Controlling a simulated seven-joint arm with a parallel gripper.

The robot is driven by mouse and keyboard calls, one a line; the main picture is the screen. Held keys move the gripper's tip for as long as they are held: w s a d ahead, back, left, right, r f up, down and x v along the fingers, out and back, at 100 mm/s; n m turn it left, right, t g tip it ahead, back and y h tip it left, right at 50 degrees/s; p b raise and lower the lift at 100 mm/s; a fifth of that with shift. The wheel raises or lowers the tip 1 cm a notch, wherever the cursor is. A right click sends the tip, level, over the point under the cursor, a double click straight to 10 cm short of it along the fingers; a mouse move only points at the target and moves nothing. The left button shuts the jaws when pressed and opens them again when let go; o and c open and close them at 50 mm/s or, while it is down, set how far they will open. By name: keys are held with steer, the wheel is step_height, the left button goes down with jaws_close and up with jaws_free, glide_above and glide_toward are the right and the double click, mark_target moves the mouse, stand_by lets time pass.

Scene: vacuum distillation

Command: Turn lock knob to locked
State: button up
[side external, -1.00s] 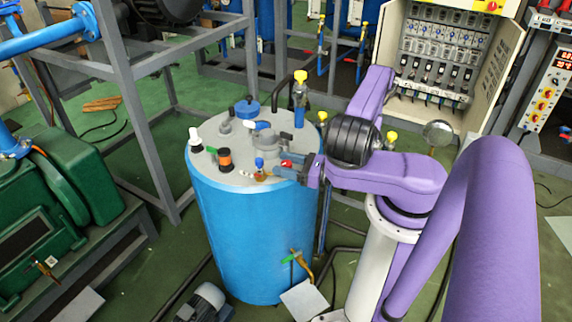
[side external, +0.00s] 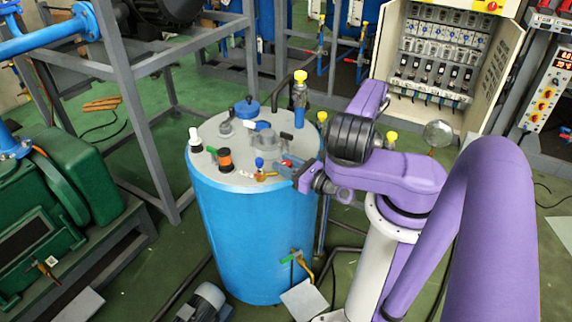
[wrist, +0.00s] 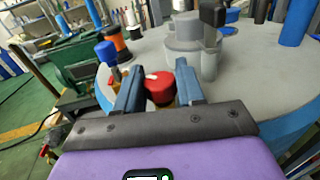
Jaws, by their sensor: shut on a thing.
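The red lock knob (wrist: 160,88), with a small white mark on its top, sits between the two blue-grey fingers of my gripper (wrist: 159,72) in the wrist view. My gripper (side external: 288,170) is shut on it. In the side view only a bit of the red knob (side external: 287,162) shows near the right front rim of the blue tank's grey lid (side external: 223,178); the fingers partly hide it. Which setting the white mark stands for cannot be told.
A blue-capped brass valve (side external: 260,168) stands just left of the fingers. An orange-and-black fitting (side external: 225,158), a white-topped fitting (side external: 195,138) and a grey central housing (side external: 264,148) also stand on the lid. A tall yellow-topped fitting (side external: 300,90) rises behind.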

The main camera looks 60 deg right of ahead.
steer(key=shift+m+h, duration=0.4)
steer(key=shift+h, duration=0.2)
steer(key=o, duration=0.9)
steer(key=shift+o, duration=0.2)
steer(key=shift+s, duration=0.65)
steer(key=s+a+r, duration=0.1)
steer(key=s+r, duration=0.2)
steer(key=r, duration=0.4)
steer(key=shift+s, duration=0.3)
